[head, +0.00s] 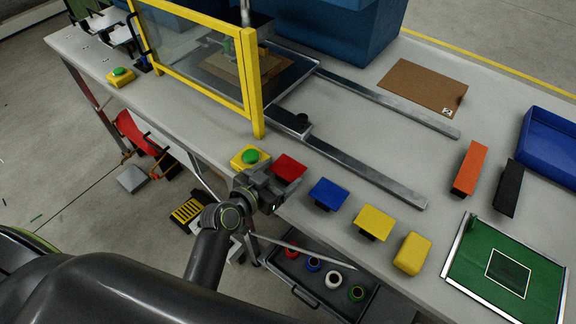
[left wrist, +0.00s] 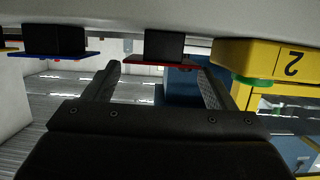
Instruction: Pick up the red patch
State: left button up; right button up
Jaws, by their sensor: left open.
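The red patch (head: 289,167) lies flat on top of a small dark block near the table's front edge, between a green button and a blue patch. In the left wrist view the red patch (left wrist: 160,64) shows as a thin edge under its black block, as the picture is upside down. My left gripper (head: 268,188) is at the front edge of the table, close to the red patch. Its fingers (left wrist: 158,85) are open and empty, and the patch shows beyond and between them; I cannot tell whether it touches them. My right gripper is not in view.
The yellow box with a green button (head: 250,157) stands just left of the red patch. A blue patch (head: 328,193) and a yellow patch (head: 374,221) stand to its right. Metal rails (head: 365,172) and a yellow-framed guard (head: 256,90) lie behind.

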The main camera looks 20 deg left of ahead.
aim_at(287, 169)
pick_arm(q)
jog(key=shift+p+x, duration=0.7)
jog(key=shift+x, duration=1.65)
jog(key=shift+f, duration=0.15)
jog(key=c, duration=0.6)
